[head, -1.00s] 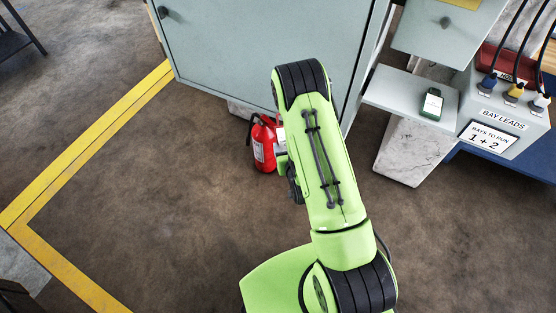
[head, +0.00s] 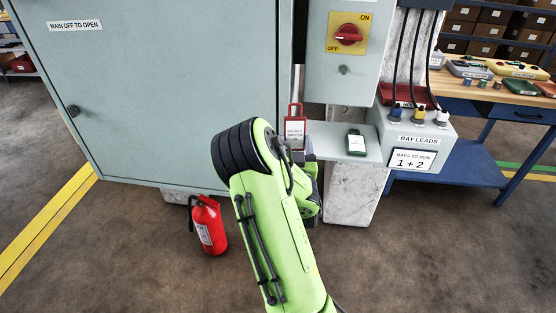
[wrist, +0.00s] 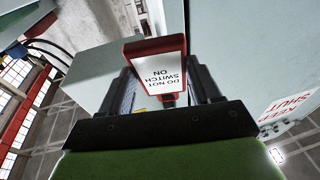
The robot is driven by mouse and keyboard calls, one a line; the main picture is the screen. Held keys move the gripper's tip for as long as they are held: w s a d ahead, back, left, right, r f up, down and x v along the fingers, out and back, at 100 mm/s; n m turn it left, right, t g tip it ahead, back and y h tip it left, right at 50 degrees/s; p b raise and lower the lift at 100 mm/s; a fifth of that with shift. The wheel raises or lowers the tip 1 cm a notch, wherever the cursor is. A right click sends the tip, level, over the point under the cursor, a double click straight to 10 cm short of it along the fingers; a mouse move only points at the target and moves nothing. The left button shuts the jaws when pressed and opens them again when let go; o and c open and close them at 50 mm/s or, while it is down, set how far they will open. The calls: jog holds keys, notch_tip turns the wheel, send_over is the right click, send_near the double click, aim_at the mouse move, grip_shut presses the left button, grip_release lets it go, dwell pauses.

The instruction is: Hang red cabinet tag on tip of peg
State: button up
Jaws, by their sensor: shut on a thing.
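My gripper (head: 304,158) is shut on the red cabinet tag (head: 295,130), which has a white label and a red loop at its top. The tag is held upright in front of the cabinet, left of the small shelf. In the wrist view the tag (wrist: 156,66) sits between my fingers (wrist: 162,90), its label reading "DO NOT SWITCH ON". A small dark peg-like knob (head: 343,70) sticks out below the red rotary switch (head: 347,35). It is above and to the right of the tag, clearly apart from it.
A green tag (head: 356,142) lies on the grey shelf (head: 330,137). The "BAY LEADS" box (head: 415,139) with cables stands to its right. The large cabinet door (head: 175,100) is at left, and a red extinguisher (head: 209,226) stands on the floor.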

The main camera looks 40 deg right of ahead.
jog(key=s+d+r+m+g+h+b, duration=0.15)
jog(key=s+d+r+h, duration=0.3)
jog(key=s+r, duration=0.55)
jog(key=shift+m+t, duration=0.25)
jog(key=w+d+b, duration=0.1)
jog(key=w+d, duration=0.1)
jog(key=w+d+f+b, duration=0.1)
jog(key=w+d+b, duration=0.1)
jog(key=d, duration=0.1)
jog(key=w+d+f+b, duration=0.1)
jog(key=w+d+b, duration=0.1)
jog(key=w+d, duration=0.1)
jog(key=shift+f, duration=0.15)
dwell(0.4)
jog(key=shift+d, duration=0.1)
dwell(0.5)
jog(key=o, duration=1.1)
